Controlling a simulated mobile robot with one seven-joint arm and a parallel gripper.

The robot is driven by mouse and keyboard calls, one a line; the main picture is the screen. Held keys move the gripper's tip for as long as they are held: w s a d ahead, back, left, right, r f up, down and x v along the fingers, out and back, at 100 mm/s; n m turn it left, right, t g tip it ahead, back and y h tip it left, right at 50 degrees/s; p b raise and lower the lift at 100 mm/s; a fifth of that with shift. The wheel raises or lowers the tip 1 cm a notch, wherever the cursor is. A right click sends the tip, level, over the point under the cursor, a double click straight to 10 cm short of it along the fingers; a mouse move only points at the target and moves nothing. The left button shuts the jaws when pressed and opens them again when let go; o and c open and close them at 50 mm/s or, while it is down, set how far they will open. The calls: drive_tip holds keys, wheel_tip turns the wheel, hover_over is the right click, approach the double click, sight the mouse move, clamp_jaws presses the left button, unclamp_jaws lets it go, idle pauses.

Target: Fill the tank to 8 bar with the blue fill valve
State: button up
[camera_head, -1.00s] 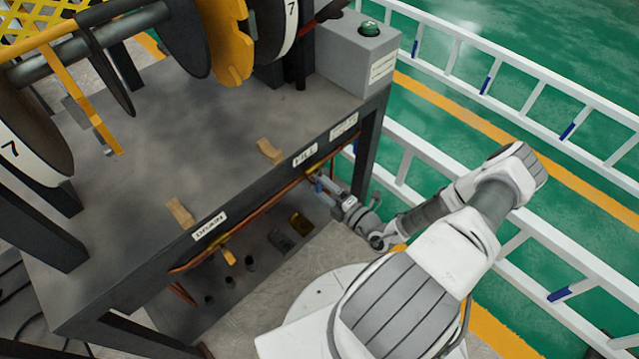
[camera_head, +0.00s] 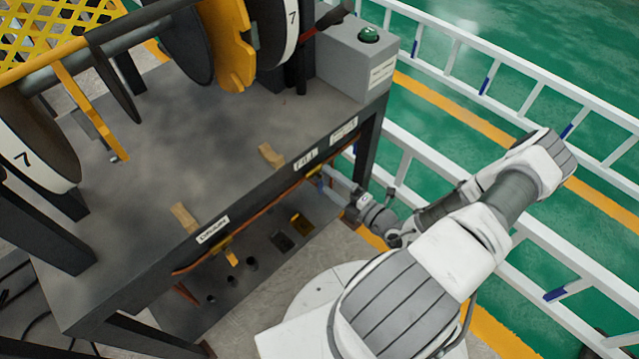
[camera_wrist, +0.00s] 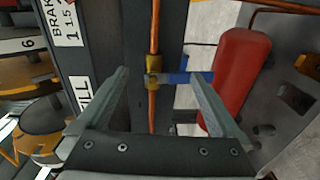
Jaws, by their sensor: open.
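The blue fill valve shows in the wrist view as a brass body (camera_wrist: 154,72) on a vertical copper pipe, with a short blue handle (camera_wrist: 181,78) pointing right. The FILL label (camera_wrist: 82,92) is left of it. My gripper (camera_wrist: 157,76) is open, its fingers on either side of the valve. In the head view my gripper (camera_head: 328,181) is under the table edge below the FILL label (camera_head: 305,159). A red cylinder (camera_wrist: 240,85), perhaps the tank, stands right of the valve. I see no readable pressure gauge.
The DRAIN label (camera_head: 212,229) and a second valve (camera_head: 231,257) are farther left along the table edge. A grey box with a green button (camera_head: 369,35) stands on the table (camera_head: 150,150). White railings (camera_head: 560,240) run close to my arm's right.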

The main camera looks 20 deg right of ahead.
drive_tip(key=s+d+r+p, duration=0.1)
drive_tip(key=s+d+r, duration=0.4)
drive_tip(key=d+r, duration=0.1)
drive_tip(key=shift+d+r+t, duration=0.15)
drive_tip(key=shift+r+t, duration=0.1)
drive_tip(key=shift+t, duration=0.15)
drive_tip(key=shift+s, duration=0.1)
